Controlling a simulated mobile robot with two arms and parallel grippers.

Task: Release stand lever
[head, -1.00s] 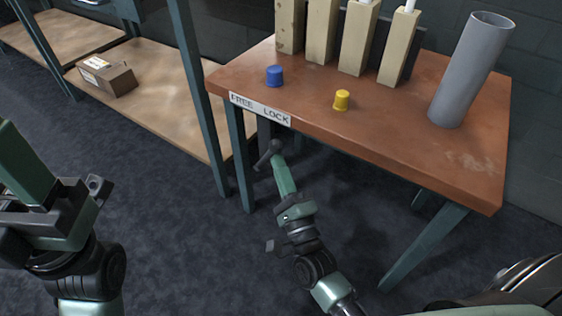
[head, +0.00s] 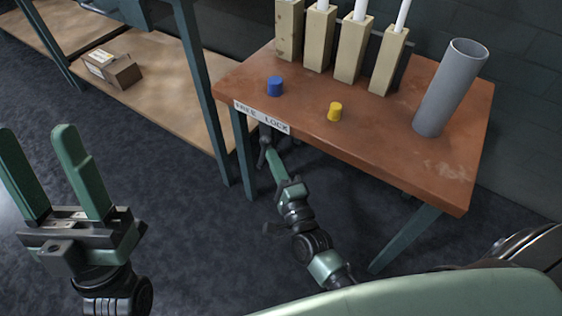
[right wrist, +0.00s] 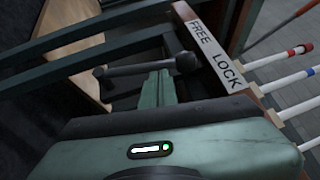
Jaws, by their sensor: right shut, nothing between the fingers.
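The stand lever is a dark bar with a round knob (right wrist: 185,62) under the table edge, below a white FREE / LOCK label (head: 262,117). The label also shows in the right wrist view (right wrist: 215,52). My right gripper (head: 270,153) is shut and empty, with its green fingertips at the lever. In the right wrist view its fingers (right wrist: 158,84) reach to the bar; I cannot tell whether they touch it. In the head view the fingers partly hide the lever. My left gripper (head: 45,172) is open and empty at the left, away from the table.
The brown table (head: 400,165) carries a blue cap (head: 275,86), a yellow cap (head: 334,111), several wooden blocks (head: 348,62) with white tubes and a leaning grey cylinder (head: 448,92). A wooden shelf with a carton (head: 115,70) stands left. Teal legs flank the lever.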

